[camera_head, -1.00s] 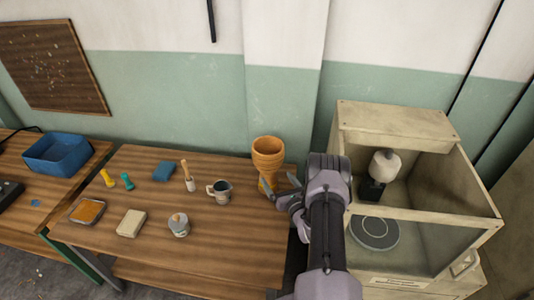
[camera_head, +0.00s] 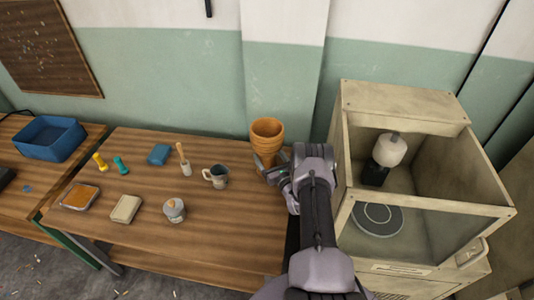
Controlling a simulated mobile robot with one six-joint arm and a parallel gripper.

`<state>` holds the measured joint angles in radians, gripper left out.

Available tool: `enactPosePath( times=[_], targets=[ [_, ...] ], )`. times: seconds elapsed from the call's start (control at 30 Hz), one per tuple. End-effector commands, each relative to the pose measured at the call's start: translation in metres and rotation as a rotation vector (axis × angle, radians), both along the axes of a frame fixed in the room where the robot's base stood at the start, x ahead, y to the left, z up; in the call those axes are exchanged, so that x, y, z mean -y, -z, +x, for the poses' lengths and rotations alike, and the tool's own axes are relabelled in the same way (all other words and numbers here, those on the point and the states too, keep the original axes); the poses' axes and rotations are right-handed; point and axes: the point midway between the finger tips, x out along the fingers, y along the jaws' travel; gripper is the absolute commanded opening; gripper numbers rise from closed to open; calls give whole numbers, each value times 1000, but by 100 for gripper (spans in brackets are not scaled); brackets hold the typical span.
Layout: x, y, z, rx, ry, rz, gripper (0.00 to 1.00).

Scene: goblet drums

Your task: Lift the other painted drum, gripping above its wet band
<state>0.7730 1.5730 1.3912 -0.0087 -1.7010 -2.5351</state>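An orange-brown goblet drum (camera_head: 267,140) stands upright at the back right of the wooden table, its wide open mouth up. Its lower part is partly hidden by my gripper (camera_head: 269,170). My gripper reaches in from the right, low at the drum, with its fingers spread apart. I cannot tell whether the fingers touch the drum. No wet band can be made out at this size.
An open-fronted beige booth (camera_head: 405,100) stands right of the table, holding a round grey disc (camera_head: 377,219) and a white-topped object with a dark base (camera_head: 390,150).

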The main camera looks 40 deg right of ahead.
Motion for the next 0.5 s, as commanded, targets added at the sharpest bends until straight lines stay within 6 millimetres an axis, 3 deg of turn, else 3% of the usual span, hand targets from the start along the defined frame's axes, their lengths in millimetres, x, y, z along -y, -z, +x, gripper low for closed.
enactPosePath(
  times=[0.03, 0.4, 0.5],
  targets=[
    [0, 0, 0, 0, 0, 0, 70],
    [0, 0, 0, 0, 0, 0, 0],
    [0, -1, 0, 2, 0, -1, 0]
  ],
)
